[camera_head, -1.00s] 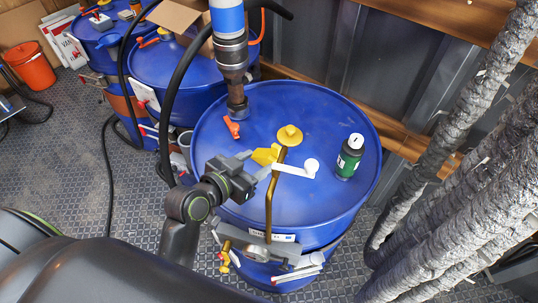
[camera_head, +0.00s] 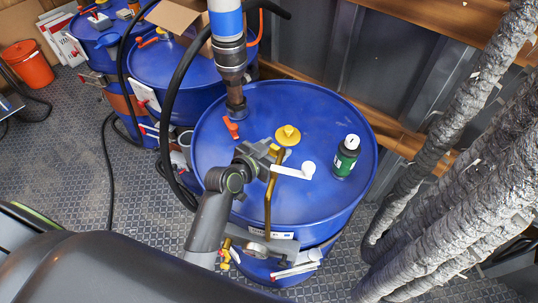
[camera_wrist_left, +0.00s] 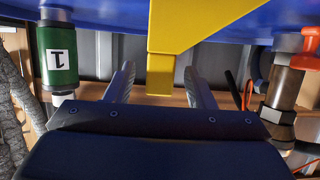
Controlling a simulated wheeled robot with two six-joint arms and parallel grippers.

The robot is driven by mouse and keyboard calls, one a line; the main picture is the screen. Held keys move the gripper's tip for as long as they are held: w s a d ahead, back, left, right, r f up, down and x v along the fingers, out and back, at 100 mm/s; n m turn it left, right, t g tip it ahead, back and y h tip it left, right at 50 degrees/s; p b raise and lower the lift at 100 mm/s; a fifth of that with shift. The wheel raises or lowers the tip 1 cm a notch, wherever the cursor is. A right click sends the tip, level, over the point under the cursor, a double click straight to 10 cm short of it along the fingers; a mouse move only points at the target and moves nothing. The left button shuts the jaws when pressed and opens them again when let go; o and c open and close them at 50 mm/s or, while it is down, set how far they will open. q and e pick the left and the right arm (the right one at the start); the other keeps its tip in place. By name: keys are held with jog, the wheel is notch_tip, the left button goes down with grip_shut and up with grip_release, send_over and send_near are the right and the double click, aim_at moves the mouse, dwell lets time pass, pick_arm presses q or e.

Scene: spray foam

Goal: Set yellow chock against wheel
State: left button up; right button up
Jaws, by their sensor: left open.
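A yellow angular piece, which looks like the chock (camera_wrist_left: 174,72), stands between the two spread fingers of my left gripper (camera_wrist_left: 159,88) in the left wrist view. I cannot tell whether a finger touches it. In the head view my left gripper (camera_head: 271,160) is low over the blue drum lid, beside a bent brass-coloured pipe (camera_head: 268,205) with a white handle (camera_head: 292,171). There the gripper and handle hide most of the yellow piece. A round yellow cap (camera_head: 288,135) sits just behind it. I cannot make out a wheel clearly. My right gripper is not in view.
The blue drum (camera_head: 325,115) also carries a green bottle (camera_head: 346,158) at right and an orange valve handle (camera_head: 231,127) at left. A thick hose with a metal end (camera_head: 234,85) comes down on the lid. Grey wrapped pipes (camera_head: 470,190) stand at right.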

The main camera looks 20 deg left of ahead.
pick_arm(q)
grip_shut()
dwell(0.4)
jog(key=shift+w, duration=0.1)
